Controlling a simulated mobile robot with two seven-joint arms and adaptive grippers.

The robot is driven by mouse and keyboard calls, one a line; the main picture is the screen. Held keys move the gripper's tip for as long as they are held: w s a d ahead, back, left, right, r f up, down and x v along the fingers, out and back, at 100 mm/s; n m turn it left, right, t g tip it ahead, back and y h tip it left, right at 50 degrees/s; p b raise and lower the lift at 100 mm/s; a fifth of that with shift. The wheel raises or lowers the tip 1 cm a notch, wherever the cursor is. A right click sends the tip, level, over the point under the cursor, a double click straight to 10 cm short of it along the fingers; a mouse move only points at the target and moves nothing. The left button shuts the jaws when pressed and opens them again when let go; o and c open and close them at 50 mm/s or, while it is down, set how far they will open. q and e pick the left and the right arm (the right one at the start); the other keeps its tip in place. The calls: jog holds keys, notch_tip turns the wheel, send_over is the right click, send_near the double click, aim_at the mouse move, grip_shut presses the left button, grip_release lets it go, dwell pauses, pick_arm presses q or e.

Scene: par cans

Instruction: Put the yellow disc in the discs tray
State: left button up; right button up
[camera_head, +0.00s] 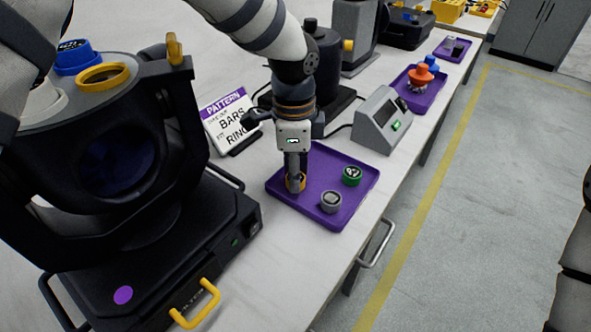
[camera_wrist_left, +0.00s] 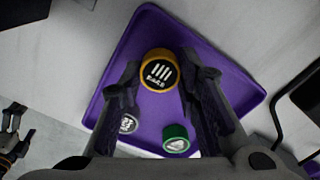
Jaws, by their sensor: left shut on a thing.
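The yellow disc (camera_head: 290,182) is at the left part of the near purple tray (camera_head: 325,167). In the left wrist view its dark face (camera_wrist_left: 159,72) reads BARS, inside a yellow rim. My left gripper (camera_head: 294,182) points down over the tray and is shut on the yellow disc, with a finger on each side. The disc looks low, at or close to the tray floor; I cannot tell if it touches. A green disc (camera_head: 351,176) and a grey disc (camera_head: 331,202) lie apart in the same tray. My right gripper (camera_wrist_left: 14,146) shows partly at the left wrist view's edge; its jaws are unclear.
A large black lamp fixture (camera_head: 122,290) stands at left with a yellow ring (camera_head: 103,76) and blue cap (camera_head: 76,57) on top. A PATTERN sign (camera_head: 228,118) and a grey device (camera_head: 381,120) flank the tray. Another purple tray (camera_head: 432,98) is further back.

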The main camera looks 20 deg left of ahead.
pick_arm(q)
jog(key=shift+f, duration=0.15)
jog(key=o, duration=0.7)
jog(key=shift+c, duration=0.2)
notch_tip(320, 180, up, 12)
jog(key=shift+r, duration=0.25)
